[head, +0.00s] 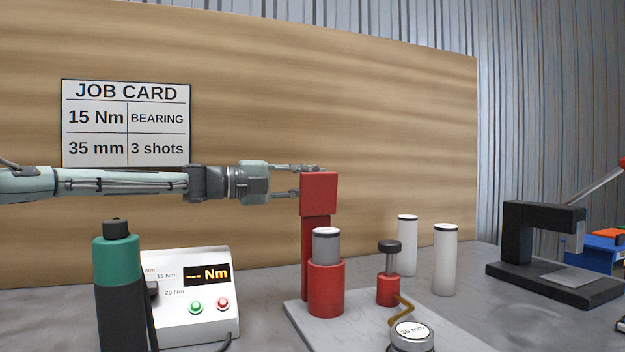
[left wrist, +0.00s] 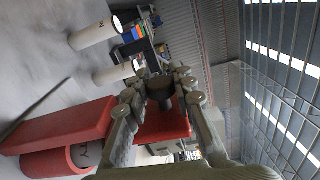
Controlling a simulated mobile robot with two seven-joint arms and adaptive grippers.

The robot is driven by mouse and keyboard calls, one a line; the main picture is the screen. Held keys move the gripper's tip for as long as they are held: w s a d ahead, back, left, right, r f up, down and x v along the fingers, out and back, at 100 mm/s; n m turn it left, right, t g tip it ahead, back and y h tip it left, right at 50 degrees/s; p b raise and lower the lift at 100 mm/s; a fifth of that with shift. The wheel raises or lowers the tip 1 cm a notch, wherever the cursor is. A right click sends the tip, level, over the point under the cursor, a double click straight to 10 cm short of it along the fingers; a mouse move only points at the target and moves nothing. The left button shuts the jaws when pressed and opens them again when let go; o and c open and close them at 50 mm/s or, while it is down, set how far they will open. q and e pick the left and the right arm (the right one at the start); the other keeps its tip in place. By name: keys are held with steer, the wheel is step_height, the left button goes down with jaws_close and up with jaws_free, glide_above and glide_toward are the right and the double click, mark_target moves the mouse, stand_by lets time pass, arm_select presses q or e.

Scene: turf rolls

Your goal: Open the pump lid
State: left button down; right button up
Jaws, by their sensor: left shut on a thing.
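The red pump in the head view has a tall post (head: 315,240) behind a red cup (head: 326,288). A grey-capped cylinder (head: 326,248) stands in the cup. A red block (head: 319,195), which appears to be the pump lid, stands upright at the post's top, apart from the cup. In the left wrist view a dark knob (left wrist: 158,89) sticks out from this red block (left wrist: 165,124). My left gripper (head: 312,180) is shut on the knob, behind the block; its fingers also show in the left wrist view (left wrist: 160,84). My right gripper is not in view.
A small red fitting with a dark knob (head: 389,246) and a round 35 mm piece (head: 411,335) are at the front. White tubes (head: 445,260) and a black press frame (head: 512,250) stand right. A torque display (head: 192,300) and green-topped tool (head: 115,252) are left.

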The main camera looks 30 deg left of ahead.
arm_select(q)
steer(key=shift+a, duration=0.1)
stand_by(0.3)
steer(key=c, duration=1.2)
jaws_free()
steer(key=shift+v, duration=6.05)
